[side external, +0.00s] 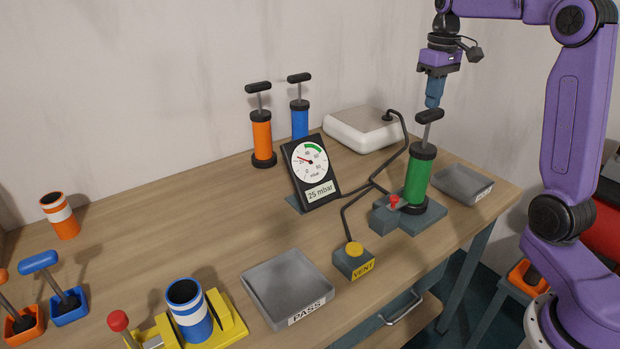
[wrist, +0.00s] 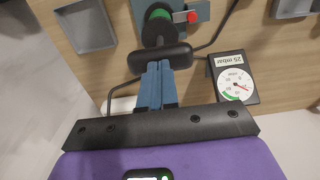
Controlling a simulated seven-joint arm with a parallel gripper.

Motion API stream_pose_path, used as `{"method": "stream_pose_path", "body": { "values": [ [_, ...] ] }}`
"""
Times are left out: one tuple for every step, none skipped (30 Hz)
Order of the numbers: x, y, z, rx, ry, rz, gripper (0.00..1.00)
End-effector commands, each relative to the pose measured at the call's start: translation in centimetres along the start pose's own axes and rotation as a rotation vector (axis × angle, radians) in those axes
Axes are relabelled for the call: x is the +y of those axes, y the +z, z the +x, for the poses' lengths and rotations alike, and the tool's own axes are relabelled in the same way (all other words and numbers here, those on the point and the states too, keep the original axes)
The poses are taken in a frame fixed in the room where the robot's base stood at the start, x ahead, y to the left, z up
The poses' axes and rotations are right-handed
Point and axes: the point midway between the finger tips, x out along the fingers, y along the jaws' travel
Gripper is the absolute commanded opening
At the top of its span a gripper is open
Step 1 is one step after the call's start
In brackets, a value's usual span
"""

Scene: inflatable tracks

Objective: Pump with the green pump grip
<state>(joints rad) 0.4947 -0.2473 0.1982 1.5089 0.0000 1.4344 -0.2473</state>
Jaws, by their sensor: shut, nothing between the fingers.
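The green pump (side external: 420,180) stands upright on a grey base at the right of the table, its rod extended. Its black pump grip (side external: 429,116) is raised at the top of the rod. My gripper (side external: 433,106) is shut and empty, pointing down right above the grip; whether it touches is hard to tell. In the wrist view, my blue fingertips (wrist: 157,66) overlap the near edge of the black grip (wrist: 180,56), with the green barrel (wrist: 158,13) beyond. The gauge (side external: 311,166) reads 25 mbar, its needle left of the green band.
A grey tray (side external: 463,184) is at right, the PASS tray (side external: 287,284) at front. Orange (side external: 262,138) and blue (side external: 300,122) pumps stand behind. A hose runs to the white pad (side external: 357,130).

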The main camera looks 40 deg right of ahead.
Motion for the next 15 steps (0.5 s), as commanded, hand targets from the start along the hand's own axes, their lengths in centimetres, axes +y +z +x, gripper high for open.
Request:
{"method": "stream_pose_path", "body": {
  "values": [
    [0.0, 0.0, 0.2, -0.002, 0.0, 0.0, 0.0],
    [0.0, 0.0, 0.4, -0.002, 0.0, 0.0, 0.0],
    [0.0, 0.0, 0.6, -0.002, 0.0, 0.0, 0.0],
    [0.0, 0.0, 0.7, -0.002, 0.0, 0.0, 0.0],
    [0.0, 0.0, 0.8, -0.001, 0.0, 0.0, 0.0],
    [0.0, 0.0, 1.0, -0.001, 0.0, 0.0, 0.0],
    [0.0, 0.0, 1.1, -0.001, 0.0, 0.0, 0.0],
    [0.0, 0.0, 1.2, -0.002, 0.0, 0.0, 0.0],
    [0.0, 0.1, 1.4, -0.002, -0.001, 0.0, 0.0],
    [0.0, 0.1, 1.6, -0.002, -0.001, 0.0, 0.0],
    [0.0, 0.1, 1.7, -0.002, -0.001, 0.0, 0.0],
    [0.0, 0.0, 1.9, -0.002, -0.001, 0.0, 0.0],
    [0.0, 0.0, 2.0, -0.003, -0.001, 0.0, 0.0],
    [0.0, 0.0, 2.1, -0.003, -0.001, 0.0, 0.0],
    [0.0, 0.0, 2.3, -0.003, -0.001, 0.0, 0.0]
  ]
}}
